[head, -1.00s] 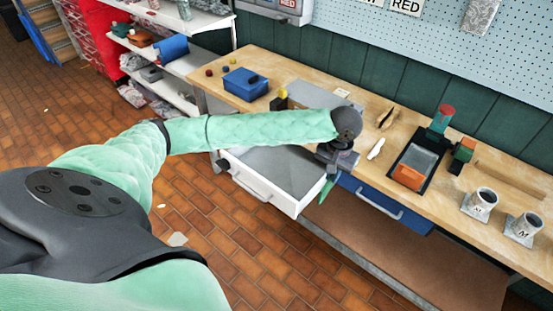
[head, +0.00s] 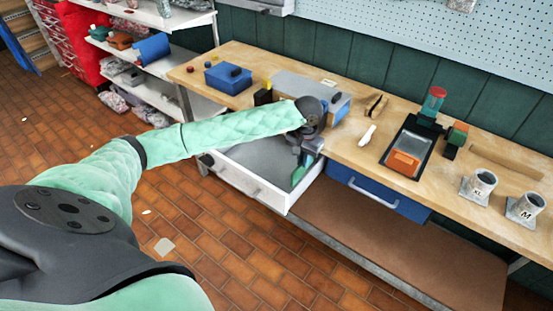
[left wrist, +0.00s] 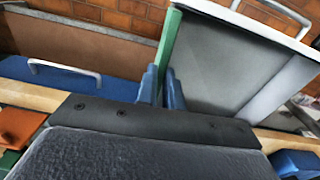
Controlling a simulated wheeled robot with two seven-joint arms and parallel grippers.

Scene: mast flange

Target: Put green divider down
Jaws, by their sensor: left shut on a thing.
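The green divider (head: 298,174) hangs below my left gripper (head: 307,156), at the right side of the open white drawer (head: 247,178). In the left wrist view the green divider (left wrist: 168,42) stands between the blue fingers of my left gripper (left wrist: 162,88), which is shut on it. The drawer shows no other objects inside. My right gripper is in neither view.
A shut blue drawer (head: 377,193) is right of the white one. The wooden bench (head: 350,160) above holds a blue box (head: 228,78), a black tray (head: 410,145) with an orange block, a white-handled tool (head: 367,135) and two cups (head: 480,184).

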